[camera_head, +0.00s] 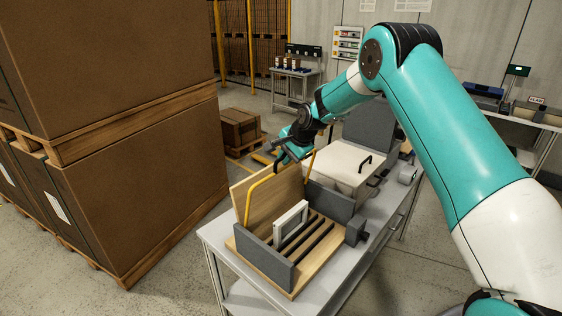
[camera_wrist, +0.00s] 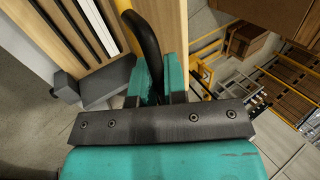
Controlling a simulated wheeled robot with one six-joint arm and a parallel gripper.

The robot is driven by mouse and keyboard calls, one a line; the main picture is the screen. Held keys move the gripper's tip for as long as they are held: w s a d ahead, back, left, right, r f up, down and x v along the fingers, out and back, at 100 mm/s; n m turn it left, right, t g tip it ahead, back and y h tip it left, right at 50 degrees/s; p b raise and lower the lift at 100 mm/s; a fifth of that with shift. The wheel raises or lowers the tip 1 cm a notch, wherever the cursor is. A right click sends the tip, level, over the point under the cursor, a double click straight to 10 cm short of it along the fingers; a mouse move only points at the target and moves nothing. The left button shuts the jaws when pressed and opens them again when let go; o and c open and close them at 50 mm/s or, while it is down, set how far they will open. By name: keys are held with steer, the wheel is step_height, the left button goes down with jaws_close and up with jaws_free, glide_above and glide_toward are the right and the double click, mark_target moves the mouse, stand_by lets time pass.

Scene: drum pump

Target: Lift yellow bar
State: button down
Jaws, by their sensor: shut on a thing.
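The yellow bar (camera_head: 248,204) is a bent rod at the wooden fixture on the bench. It rises along a wooden board and slopes up to my gripper (camera_head: 288,157). In the wrist view, my gripper (camera_wrist: 160,78) is shut on a black curved section of the bar (camera_wrist: 142,40), which runs between the teal fingers. A little yellow of the bar shows at the top of that view. The fingers partly hide the gripped section. I cannot tell whether the bar is clear of the fixture.
The fixture (camera_head: 300,272) has grey side blocks, dark slots and a white frame (camera_head: 290,222). A pale box with a black handle (camera_head: 345,165) stands behind it on the grey bench (camera_head: 217,232). Stacked brown crates (camera_head: 110,150) stand at left, with floor between.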

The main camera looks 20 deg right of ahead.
steer(key=shift+a, duration=0.1)
steer(key=c, duration=1.2)
jaws_free()
steer(key=b+v, duration=0.5)
steer(key=v, duration=1.2)
steer(key=shift+s+r, duration=0.1)
steer(key=shift+r, duration=0.05)
